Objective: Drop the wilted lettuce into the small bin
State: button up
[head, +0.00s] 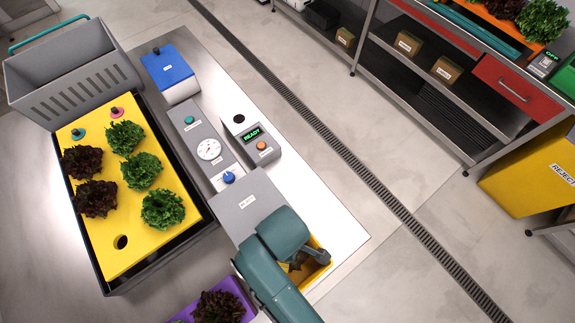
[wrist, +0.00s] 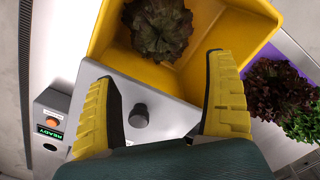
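The wilted lettuce (wrist: 160,28), a dull brownish-green head, lies inside the small yellow bin (wrist: 112,30) in the wrist view. The bin's far walls rise around it. My gripper (wrist: 162,68) is open, its two yellow fingers spread wide with nothing between them. The fingers are over the bin's near side and the grey surface with a dark knob, apart from the lettuce. In the head view the bin (head: 320,270) sits at the bench's near end, mostly covered by my teal arm. The gripper and lettuce cannot be made out clearly there.
A yellow planting board (head: 110,262) holds green and dark red lettuces, with an open hole. A READY panel (head: 256,140) stands behind. A purple tray (head: 240,287) with lettuces is in front.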

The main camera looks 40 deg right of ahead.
notch_tip(320, 180, up, 8)
jog(key=shift+f, duration=0.25)
dwell(0.5)
dwell(0.5)
jog(key=w+a+r+m+t, duration=0.1)
jog(key=w+r+t, duration=1)
jog(key=w+r, duration=0.7)
jog(key=s+r+m+t, duration=0.2)
jog(key=r+t, duration=0.3)
jog(key=r, duration=0.6)
jog(key=s+r+m+t, duration=0.2)
jog(key=r+m+t, duration=0.3)
jog(key=r, duration=0.6)
jog(key=shift+a+r+t+h, duration=0.25)
jog(key=shift+r+t+h, duration=0.15)
jog(key=shift+t, duration=0.2)
jog(key=shift+w, duration=0.1)
